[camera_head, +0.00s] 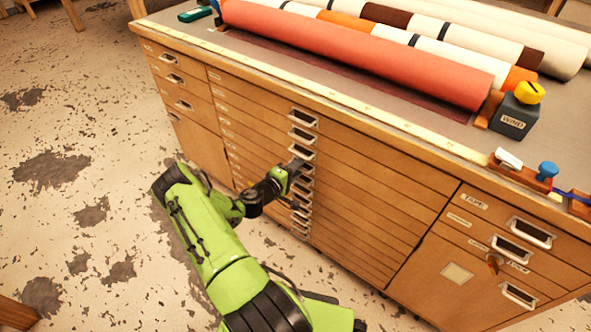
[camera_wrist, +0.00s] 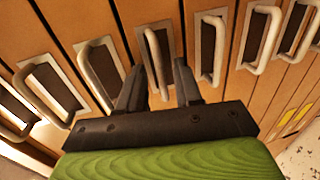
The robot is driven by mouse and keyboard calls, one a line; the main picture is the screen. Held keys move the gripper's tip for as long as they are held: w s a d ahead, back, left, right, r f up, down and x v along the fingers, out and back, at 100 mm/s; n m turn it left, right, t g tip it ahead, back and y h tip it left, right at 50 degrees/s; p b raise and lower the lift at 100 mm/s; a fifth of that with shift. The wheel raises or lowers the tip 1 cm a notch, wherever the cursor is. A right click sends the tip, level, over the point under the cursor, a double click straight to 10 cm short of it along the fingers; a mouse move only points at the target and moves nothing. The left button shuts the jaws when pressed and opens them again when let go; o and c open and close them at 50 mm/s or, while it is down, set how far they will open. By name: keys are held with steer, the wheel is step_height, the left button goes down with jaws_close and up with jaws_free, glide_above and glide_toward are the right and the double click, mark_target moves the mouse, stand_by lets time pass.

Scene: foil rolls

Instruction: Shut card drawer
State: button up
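No drawer clearly stands out from the front; a small gap could be hidden behind my arm. My gripper (camera_head: 292,168) is at the middle handle column. In the wrist view my gripper (camera_wrist: 160,82) has its two dark fingers apart. One handle (camera_wrist: 153,62) shows between the fingertips; I cannot tell whether they touch it.
More handles (camera_wrist: 212,50) sit close on both sides. A drawer marked TAPE (camera_head: 528,232) is at the right. Foil rolls (camera_head: 350,50), a WIND block (camera_head: 514,117) and a blue-knobbed tool (camera_head: 547,170) lie on top. The worn floor (camera_head: 80,130) at left is clear.

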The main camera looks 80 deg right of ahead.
steer(key=p+v, duration=0.4)
steer(key=v, duration=1.1)
steer(key=shift+w+a, duration=0.25)
steer(key=shift+a, duration=0.1)
steer(key=w+a+r+m+t+y, duration=0.1)
steer(key=w+a+r+t+y, duration=0.3)
steer(key=a+r, duration=0.55)
steer(key=w+a+r+m+t+y, duration=0.2)
steer(key=w+a+r+y, duration=0.5)
steer(key=a, duration=0.3)
steer(key=s+a+r+n+t+y, duration=0.2)
steer(key=s+a+r+n+t, duration=0.15)
steer(key=a+r, duration=0.4)
steer(key=s+a+r+n+t+y, duration=0.1)
steer(key=s+a+r+n+t, duration=0.1)
steer(key=s+a+r+n, duration=0.45)
step_height(320, 180, up, 13)
steer(key=a+m+p, duration=0.2)
steer(key=p, duration=1.1)
steer(key=shift+w+a+r, duration=0.2)
steer(key=shift+w, duration=0.25)
